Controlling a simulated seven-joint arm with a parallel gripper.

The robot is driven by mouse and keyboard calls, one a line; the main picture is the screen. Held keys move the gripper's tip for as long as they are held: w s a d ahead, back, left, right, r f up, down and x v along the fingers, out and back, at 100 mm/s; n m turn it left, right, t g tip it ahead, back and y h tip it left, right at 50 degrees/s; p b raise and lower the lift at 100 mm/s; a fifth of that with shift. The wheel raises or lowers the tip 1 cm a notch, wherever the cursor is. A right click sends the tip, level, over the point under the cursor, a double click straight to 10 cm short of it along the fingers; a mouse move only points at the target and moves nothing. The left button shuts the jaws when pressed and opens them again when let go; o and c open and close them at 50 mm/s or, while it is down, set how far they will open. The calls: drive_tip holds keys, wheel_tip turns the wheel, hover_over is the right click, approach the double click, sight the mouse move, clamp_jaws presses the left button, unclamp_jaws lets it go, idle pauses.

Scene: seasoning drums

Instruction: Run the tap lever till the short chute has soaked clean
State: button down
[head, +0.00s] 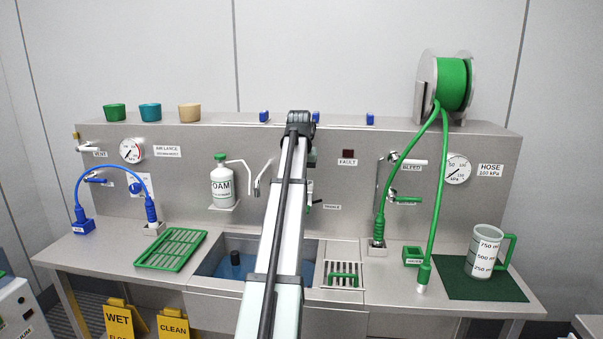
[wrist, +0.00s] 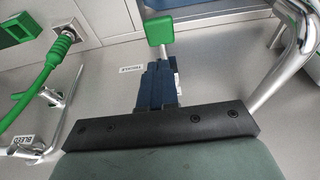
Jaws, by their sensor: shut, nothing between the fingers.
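A short lever with a green end (wrist: 160,32) stands out from the grey panel in the wrist view, beside a label that seems to read TRICKLE (wrist: 131,69). It shows in the head view as a green-ended lever (head: 308,207) just right of my arm. My gripper (wrist: 158,68) is shut and empty, its dark blue fingertips just short of the lever's green end. Whether they touch it I cannot tell. In the head view my arm mostly hides the gripper. A bent metal tap pipe (head: 262,176) is left of my arm. I cannot tell which part is the short chute.
A sink of blue water (head: 212,264) lies under my arm, with a dark cylinder (head: 235,258) in it. A green hose (head: 440,190) and a measuring jug (head: 482,255) stand right; a foam bottle (head: 222,185) stands left.

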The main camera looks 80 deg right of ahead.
drive_tip(key=x, duration=0.6)
drive_tip(key=a+x, duration=0.1)
drive_tip(key=x, duration=0.2)
drive_tip(key=shift+f, duration=0.15)
drive_tip(key=shift+a+f+h, duration=0.5)
drive_tip(key=shift+f+h, duration=0.1)
drive_tip(key=shift+f, duration=0.05)
drive_tip(key=shift+a+f+h, duration=0.2)
drive_tip(key=shift+f+h, duration=0.4)
drive_tip(key=shift+h, duration=0.1)
wheel_tip(320, 180, down, 2)
drive_tip(key=shift+d+f, duration=0.1)
drive_tip(key=shift+f, duration=0.3)
idle(5.1)
